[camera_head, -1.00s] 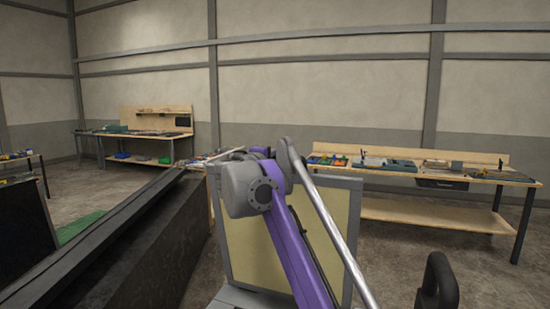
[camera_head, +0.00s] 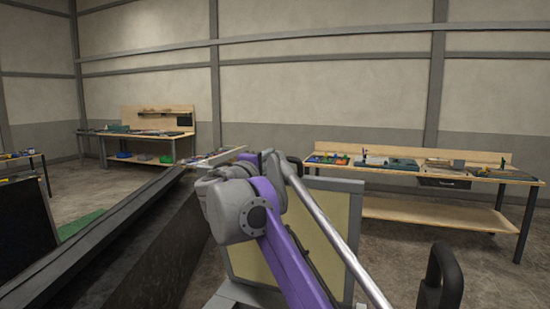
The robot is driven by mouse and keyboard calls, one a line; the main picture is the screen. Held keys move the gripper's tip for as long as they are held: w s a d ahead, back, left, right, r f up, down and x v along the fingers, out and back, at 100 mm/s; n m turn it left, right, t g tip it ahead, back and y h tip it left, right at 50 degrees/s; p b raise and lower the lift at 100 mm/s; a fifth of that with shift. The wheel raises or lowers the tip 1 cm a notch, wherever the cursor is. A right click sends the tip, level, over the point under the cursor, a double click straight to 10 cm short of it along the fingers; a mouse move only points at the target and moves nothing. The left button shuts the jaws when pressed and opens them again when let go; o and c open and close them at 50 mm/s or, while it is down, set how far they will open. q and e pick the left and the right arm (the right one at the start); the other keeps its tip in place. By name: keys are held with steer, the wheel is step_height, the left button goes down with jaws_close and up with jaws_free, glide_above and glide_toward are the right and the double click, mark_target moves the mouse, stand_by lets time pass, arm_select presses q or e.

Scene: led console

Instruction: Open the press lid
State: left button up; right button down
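I cannot clearly identify the press lid. A beige panel in a grey frame (camera_head: 340,215) stands upright at the centre, partly hidden. A purple arm with a grey joint (camera_head: 237,209), which looks like mine, crosses in front of it. A silver rod (camera_head: 335,240) slants from beside that joint down to the lower right. A black loop-shaped handle (camera_head: 439,283) shows at the lower right; what it belongs to is cut off. I see no fingertips of either gripper.
A long dark box-like structure (camera_head: 165,250) with a raised edge runs along the left. A workbench with trays (camera_head: 440,213) stands at the back right, another bench (camera_head: 155,118) at the back left. Open floor lies between the panel and the right bench.

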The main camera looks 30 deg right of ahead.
arm_select(q)
steer(key=shift+s+f, duration=0.1)
steer(key=shift+f, duration=0.4)
arm_select(e)
steer(key=shift+f+v, duration=0.15)
steer(key=shift+v, duration=0.45)
steer(key=shift+f+v, duration=0.15)
steer(key=shift+v, duration=0.45)
steer(key=shift+w, duration=0.1)
steer(key=c, duration=0.8)
jaws_free()
steer(key=shift+c, duration=0.2)
arm_select(q)
steer(key=shift+s+f+b, duration=0.25)
steer(key=shift+f+b, duration=0.55)
arm_select(e)
steer(key=v, duration=1)
steer(key=shift+s+a+f, duration=0.2)
steer(key=shift+s+a, duration=0.05)
